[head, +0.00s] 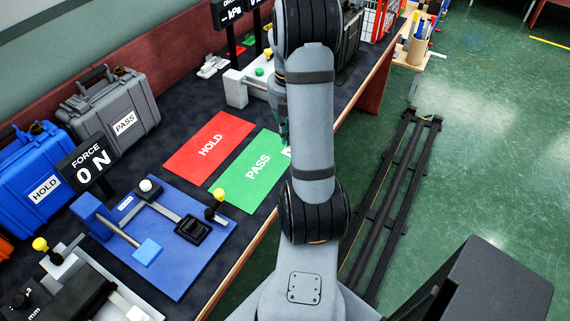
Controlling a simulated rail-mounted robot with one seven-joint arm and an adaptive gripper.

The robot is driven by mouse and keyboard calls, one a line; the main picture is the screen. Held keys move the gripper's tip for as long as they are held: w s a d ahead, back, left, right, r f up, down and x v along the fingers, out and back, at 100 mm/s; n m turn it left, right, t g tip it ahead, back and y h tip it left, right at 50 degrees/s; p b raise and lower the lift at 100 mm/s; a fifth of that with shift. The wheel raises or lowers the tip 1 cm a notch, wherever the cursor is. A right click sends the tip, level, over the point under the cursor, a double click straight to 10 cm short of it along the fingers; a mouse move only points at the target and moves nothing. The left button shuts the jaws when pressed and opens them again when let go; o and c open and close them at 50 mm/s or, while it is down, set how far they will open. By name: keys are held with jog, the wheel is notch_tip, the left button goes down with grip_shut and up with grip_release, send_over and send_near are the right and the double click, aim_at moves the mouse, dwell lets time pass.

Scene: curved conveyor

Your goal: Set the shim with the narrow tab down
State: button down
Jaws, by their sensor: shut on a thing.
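My gripper (284,131) shows only as a narrow dark teal sliver along the left side of my arm, near the right edge of the green PASS mat (243,182). Most of it is hidden behind my arm. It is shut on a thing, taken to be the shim. A small whitish patch (287,151) shows just below the sliver, and I cannot tell whether it is part of the shim. The shim's tab and its direction cannot be made out.
A red HOLD mat (190,158) lies left of the PASS mat. A blue force fixture (178,271) stands in front, with a FORCE display (88,165) reading 0 N. Blue HOLD (22,203) and grey PASS (143,104) cases line the back. A white gauge station (236,88) stands beyond.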

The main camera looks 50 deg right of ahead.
send_over(253, 162)
notch_tip(253, 162, down, 7)
jog(key=shift+s+r, duration=0.1)
jog(key=shift+s, duration=0.05)
jog(key=shift+f, duration=2.05)
jog(key=shift+f, duration=0.2)
jog(key=c, duration=1.9)
grip_release()
jog(key=shift+c, duration=0.2)
notch_tip(253, 162, up, 12)
jog(key=p, duration=0.1)
jog(key=shift+r+p, duration=0.2)
jog(key=shift+p, duration=0.1)
